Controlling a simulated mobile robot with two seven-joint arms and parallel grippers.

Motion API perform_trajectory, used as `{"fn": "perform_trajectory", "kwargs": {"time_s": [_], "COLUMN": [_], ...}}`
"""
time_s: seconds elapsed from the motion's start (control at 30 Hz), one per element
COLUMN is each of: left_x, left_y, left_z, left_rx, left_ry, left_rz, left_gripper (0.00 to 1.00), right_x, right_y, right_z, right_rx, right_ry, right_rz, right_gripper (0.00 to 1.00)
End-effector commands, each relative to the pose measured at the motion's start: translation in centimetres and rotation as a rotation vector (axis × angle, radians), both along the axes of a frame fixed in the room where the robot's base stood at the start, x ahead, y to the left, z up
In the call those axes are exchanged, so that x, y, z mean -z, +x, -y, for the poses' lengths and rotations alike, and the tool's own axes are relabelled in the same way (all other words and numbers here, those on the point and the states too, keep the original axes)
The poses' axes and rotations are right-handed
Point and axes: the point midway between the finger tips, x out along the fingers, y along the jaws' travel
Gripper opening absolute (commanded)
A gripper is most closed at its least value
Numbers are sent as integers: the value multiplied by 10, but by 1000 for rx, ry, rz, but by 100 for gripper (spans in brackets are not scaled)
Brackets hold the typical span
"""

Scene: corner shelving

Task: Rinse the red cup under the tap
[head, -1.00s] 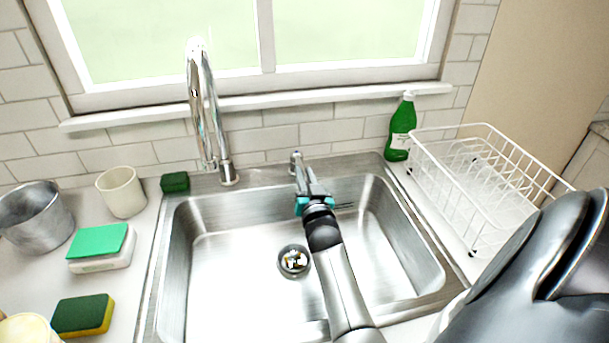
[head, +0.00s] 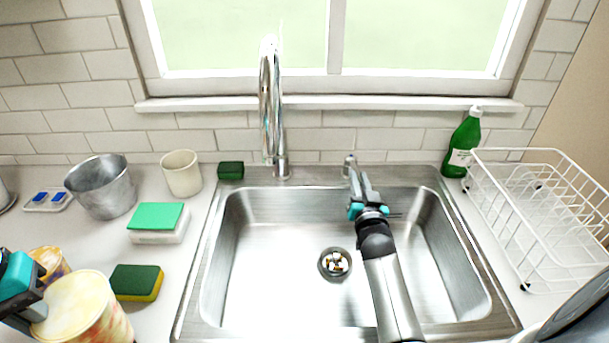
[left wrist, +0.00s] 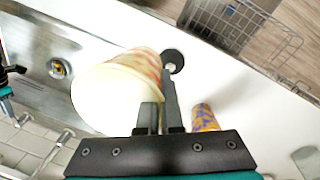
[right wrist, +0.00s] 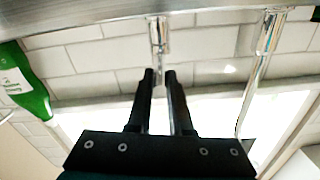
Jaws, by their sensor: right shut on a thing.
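A cream cup with red-orange markings (head: 85,310) stands at the lower left of the head view, and large in the left wrist view (left wrist: 110,92). I cannot tell whether it is the red cup. My left gripper (left wrist: 161,105) is at its side, its fingers close together; whether they pinch its wall is unclear. My right gripper (head: 362,190) is shut on the small tap handle (head: 350,163) behind the sink, also seen in the right wrist view (right wrist: 158,35). The tall chrome tap (head: 271,110) stands left of it. No water stream shows.
The steel sink (head: 265,270) is empty apart from its drain (head: 334,264). A smaller patterned cup (head: 50,262), sponge (head: 137,282), white cup (head: 182,174) and metal pot (head: 101,187) crowd the left counter. A green bottle (head: 462,143) and dish rack (head: 540,215) stand right.

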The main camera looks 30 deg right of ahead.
Motion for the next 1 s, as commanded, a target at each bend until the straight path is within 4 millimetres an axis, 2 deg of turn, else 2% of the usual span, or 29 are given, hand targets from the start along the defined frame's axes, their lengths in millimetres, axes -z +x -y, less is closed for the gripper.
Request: {"fn": "perform_trajectory", "kwargs": {"time_s": [0.03,0.23,0.83,0.87,1.0], "left_x": [-6,-14,-17,-17,-17], "left_y": [0,0,0,0,0], "left_z": [0,0,0,0,0], "left_rx": [0,0,0,0,0], "left_ry": [0,0,0,0,0], "left_rz": [0,0,0,0,0], "left_gripper": [0,0,0,0,0], "right_x": [-5,-5,-3,-3,-2], "right_y": [0,-3,-5,-5,-6], "right_z": [3,10,15,15,15], "right_rx": [-22,-99,-158,-158,-158], "right_ry": [-9,-9,-2,-2,-2], "right_rz": [0,2,4,4,2], "right_gripper": [0,0,0,21,37]}}
